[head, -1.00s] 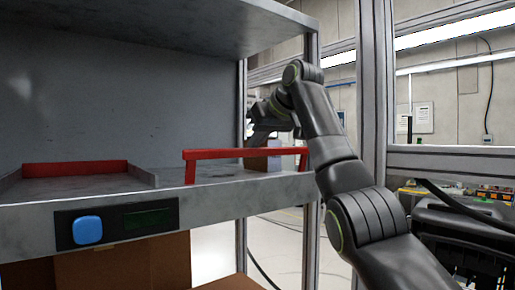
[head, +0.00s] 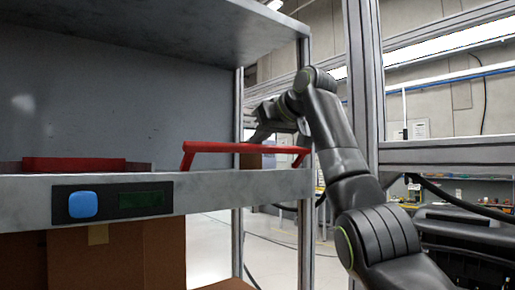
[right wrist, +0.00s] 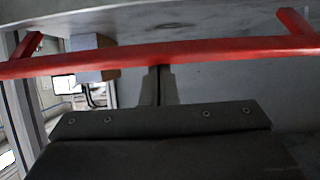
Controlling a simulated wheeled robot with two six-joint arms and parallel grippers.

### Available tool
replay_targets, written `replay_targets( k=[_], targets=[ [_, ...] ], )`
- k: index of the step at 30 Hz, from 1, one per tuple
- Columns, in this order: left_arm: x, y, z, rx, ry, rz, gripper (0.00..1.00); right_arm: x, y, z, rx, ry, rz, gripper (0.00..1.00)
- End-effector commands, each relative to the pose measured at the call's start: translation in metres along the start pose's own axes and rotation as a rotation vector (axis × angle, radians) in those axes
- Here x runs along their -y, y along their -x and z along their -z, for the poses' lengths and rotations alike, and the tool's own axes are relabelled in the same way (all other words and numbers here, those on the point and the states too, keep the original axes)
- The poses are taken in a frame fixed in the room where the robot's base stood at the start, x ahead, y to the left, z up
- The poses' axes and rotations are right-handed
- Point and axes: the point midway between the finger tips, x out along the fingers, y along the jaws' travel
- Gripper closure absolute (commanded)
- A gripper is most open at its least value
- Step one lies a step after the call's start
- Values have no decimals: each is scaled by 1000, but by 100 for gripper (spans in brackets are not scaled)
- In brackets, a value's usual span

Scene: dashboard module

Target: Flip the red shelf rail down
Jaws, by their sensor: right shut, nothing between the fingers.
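The red shelf rail (head: 225,147) shows at the right of the shelf's front edge in the head view. Its long bar is above the edge, with a short leg at each end. The red rail also crosses the right wrist view (right wrist: 120,60). My right gripper (head: 254,138) is at the bar's right half, behind it as seen from the head. In the right wrist view, the shut, empty fingers (right wrist: 158,72) point at the bar, and their tips are hidden at it. I cannot tell whether they touch it. My left gripper is not in view.
The grey shelf (head: 240,184) carries a panel with a blue button (head: 83,204) and a dark display. A second red rail (head: 75,164) lies low at the left. A brown box (head: 250,161) is behind the red rail. A metal post (head: 362,80) stands at the right.

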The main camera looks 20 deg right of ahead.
Motion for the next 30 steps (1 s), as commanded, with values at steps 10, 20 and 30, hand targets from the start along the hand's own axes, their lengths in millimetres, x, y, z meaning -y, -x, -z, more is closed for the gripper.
replay_targets(
  k=[10, 20, 30],
  targets=[
    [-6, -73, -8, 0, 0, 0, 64, -2, 4, -30, -239, 0, -2, 100],
    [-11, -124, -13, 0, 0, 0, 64, -1, 10, -48, -490, -1, -1, 100],
    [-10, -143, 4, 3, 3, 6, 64, -1, 12, -65, -734, -1, -1, 100]
  ],
)
